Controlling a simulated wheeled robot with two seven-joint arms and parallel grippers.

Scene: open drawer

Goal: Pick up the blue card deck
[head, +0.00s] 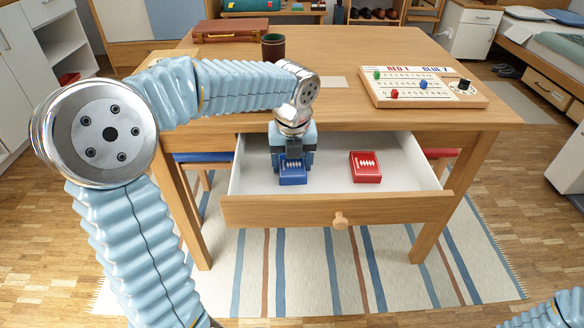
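The blue card deck (293,178) lies in the left part of the open drawer (410,178). My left gripper (293,160) points down into the drawer right at the blue deck, with its fingers over the deck's far part. Whether the fingers are open or closed on the deck is too small to tell. The deck appears to rest on the drawer floor. A red card deck (365,167) lies apart from it in the right half of the drawer. My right gripper is out of view; only a bit of my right arm shows at the bottom right corner.
The wooden table (400,48) stands above the drawer, whose front has a round knob (340,220). On the table are a scoreboard (424,86), a dark cup (273,47) and a brown case (231,30). A striped rug (305,275) lies below.

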